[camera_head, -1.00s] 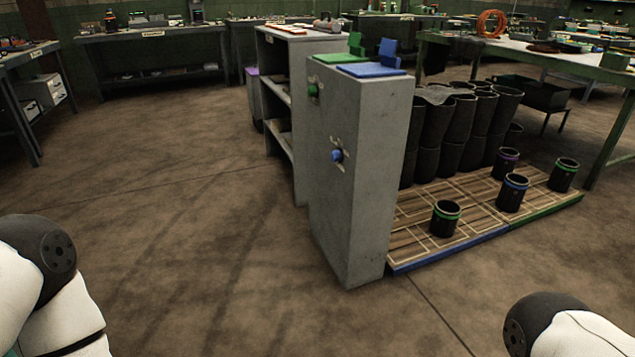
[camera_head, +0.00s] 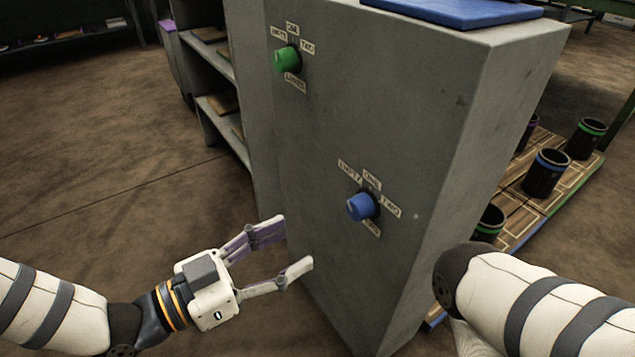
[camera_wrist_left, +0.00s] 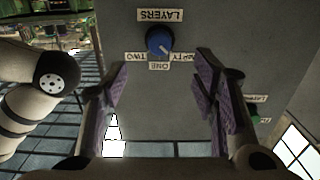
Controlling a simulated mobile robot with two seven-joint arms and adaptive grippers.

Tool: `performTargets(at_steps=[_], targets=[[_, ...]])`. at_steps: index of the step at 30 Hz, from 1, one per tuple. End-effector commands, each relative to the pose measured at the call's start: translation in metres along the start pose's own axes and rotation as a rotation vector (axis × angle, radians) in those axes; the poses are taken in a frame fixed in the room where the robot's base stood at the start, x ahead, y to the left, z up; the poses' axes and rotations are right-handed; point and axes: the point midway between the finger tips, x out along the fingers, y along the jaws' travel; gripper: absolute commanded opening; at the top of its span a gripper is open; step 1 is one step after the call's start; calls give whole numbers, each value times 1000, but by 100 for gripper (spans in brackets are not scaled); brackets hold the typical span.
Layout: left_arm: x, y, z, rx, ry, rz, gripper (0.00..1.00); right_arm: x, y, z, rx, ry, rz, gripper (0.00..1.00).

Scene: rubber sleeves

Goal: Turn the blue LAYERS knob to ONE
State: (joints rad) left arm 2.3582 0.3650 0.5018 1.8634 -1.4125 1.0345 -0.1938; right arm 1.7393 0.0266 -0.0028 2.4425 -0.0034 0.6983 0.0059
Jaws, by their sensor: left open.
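The blue LAYERS knob (camera_head: 361,206) sits on the face of a grey cabinet (camera_head: 400,110), with labels EMPTY, ONE and TWO above it. In the left wrist view the picture is inverted, and the blue knob (camera_wrist_left: 160,40) shows beyond the fingertips. Its pale pointer mark appears to face lower right there, towards EMPTY. My left gripper (camera_head: 283,250) is open and empty, left of and below the knob in the head view, apart from it. In the wrist view the open left gripper (camera_wrist_left: 158,78) has its fingers on either side below the knob.
A green knob (camera_head: 287,59) with its own labels is on the same face, up and left. A blue plate (camera_head: 455,12) lies on the cabinet top. Black sleeves stand on a wooden pallet (camera_head: 520,205) behind. Floor is clear at left.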

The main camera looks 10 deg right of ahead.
Motion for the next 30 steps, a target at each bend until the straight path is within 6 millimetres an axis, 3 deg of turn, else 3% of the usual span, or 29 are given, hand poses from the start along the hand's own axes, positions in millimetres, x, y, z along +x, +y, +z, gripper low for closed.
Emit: performTargets(at_steps=[5, 12, 18, 29, 30], targets=[[16, -1, -2, 14, 12, 7, 53, 3, 0, 0, 0, -9, 0, 49], [77, 0, -1, 11, 11, 6, 53, 12, -1, -3, -2, -21, 0, 49], [112, -1, -2, 11, 10, 4, 53, 17, -1, -5, -3, -28, 0, 49], [122, -1, -4, 10, 9, 3, 53, 18, -1, -5, -3, -29, 0, 49], [122, -1, -4, 10, 9, 3, 44, 18, -1, -5, -3, -29, 0, 49]])
